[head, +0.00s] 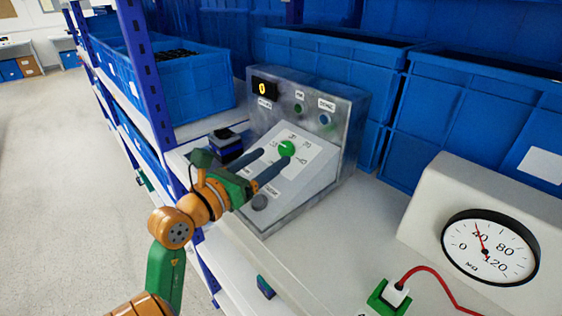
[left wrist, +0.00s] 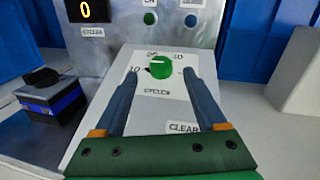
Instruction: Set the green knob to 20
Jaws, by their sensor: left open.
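The green knob (head: 287,148) sits on the sloped white dial plate of a grey control box (head: 340,130). In the left wrist view the green knob (left wrist: 160,67) has a white mark, and printed numbers stand around it, 20 near the top and 30 at upper right. Which number the mark points to is hard to tell. My left gripper (head: 275,157) is open. Its two dark fingers (left wrist: 160,80) reach toward the knob, one on each side, with gaps visible between them and the knob. A display (head: 264,88) on the box reads 0. My right gripper is out of view.
A black and blue device (head: 226,145) stands left of the control box. At right are a white gauge (head: 490,247) and a green block with a red cable (head: 388,296). Blue crates (head: 470,120) close off the back. A blue shelf post (head: 140,60) rises at left.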

